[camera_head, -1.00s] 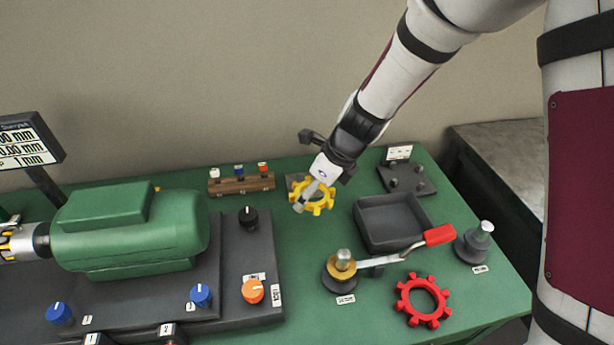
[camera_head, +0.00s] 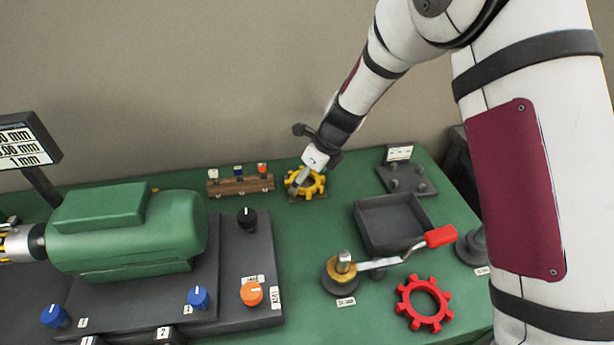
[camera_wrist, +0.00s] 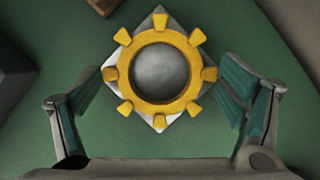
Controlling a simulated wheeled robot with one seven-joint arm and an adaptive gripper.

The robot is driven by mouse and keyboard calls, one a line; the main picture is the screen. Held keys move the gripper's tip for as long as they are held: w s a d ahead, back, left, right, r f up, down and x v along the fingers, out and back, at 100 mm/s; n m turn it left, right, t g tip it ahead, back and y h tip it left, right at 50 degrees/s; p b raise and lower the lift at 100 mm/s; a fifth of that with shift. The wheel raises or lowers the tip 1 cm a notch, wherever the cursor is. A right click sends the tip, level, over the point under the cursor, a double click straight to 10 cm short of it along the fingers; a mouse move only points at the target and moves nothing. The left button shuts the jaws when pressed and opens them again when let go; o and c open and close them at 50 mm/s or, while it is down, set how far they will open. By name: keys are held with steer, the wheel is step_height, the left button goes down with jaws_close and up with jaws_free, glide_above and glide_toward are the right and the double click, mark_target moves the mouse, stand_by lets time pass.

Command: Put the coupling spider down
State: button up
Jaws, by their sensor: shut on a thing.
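The yellow coupling spider (camera_head: 318,186), a toothed ring, is at or just over a small grey plate (camera_head: 322,196) at the back of the bench. In the wrist view the ring (camera_wrist: 122,75) is centred over the diamond-turned plate (camera_wrist: 160,123), whose corners show around it. My gripper (camera_head: 303,180) is shut on the spider, with a finger on its left and one on its right in the wrist view (camera_wrist: 162,80). I cannot tell whether the spider touches the plate.
A wooden block with small coloured-topped pieces (camera_head: 240,186) stands close left. An empty dark tray (camera_head: 391,222) is to the right, with a red-handled crank (camera_head: 400,258) and a red toothed ring (camera_head: 424,303) in front. A green motor (camera_head: 125,230) fills the left.

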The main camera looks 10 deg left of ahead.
steer(key=o, duration=1.1)
steer(key=shift+f, duration=0.1)
steer(key=p+v, duration=0.1)
steer(key=v, duration=1.1)
